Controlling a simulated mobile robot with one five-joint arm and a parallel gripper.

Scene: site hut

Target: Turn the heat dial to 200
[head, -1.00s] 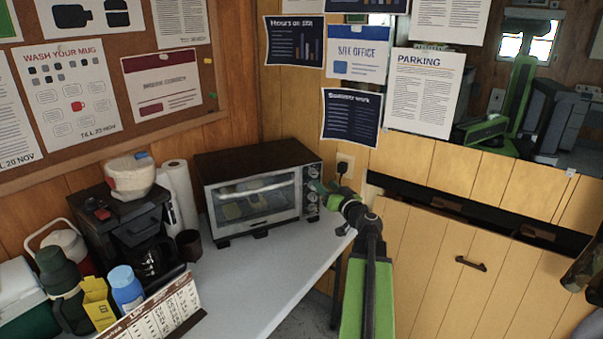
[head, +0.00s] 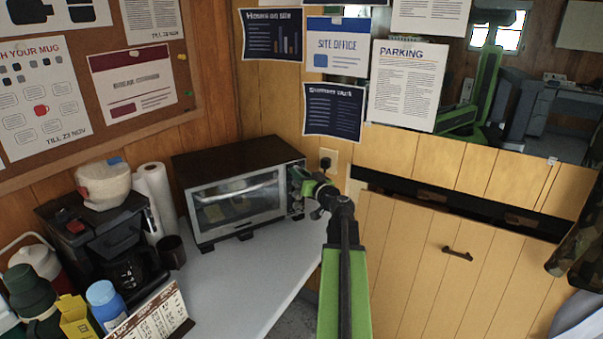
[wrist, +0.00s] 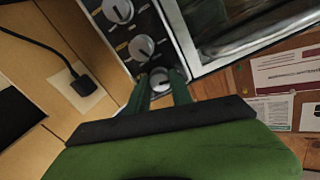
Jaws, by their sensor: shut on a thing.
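The toaster oven (head: 228,152) stands on the white counter by the corner, its glass door closed. In the wrist view its control panel shows a column of silver dials: a far dial (wrist: 118,10), a middle dial (wrist: 141,47) and the dial between my fingers (wrist: 159,80). My gripper (wrist: 160,88) is shut on that last dial, with one green finger on each side. In the head view my gripper (head: 303,183) is at the upper part of the panel and hides most of it. The markings around the held dial are too small to read.
A coffee maker (head: 112,240), a paper towel roll (head: 155,200) and a dark mug (head: 171,252) stand left of the oven. A plugged-in outlet (head: 328,162) is on the wall close right of the oven. The counter (head: 240,280) in front of the oven is clear.

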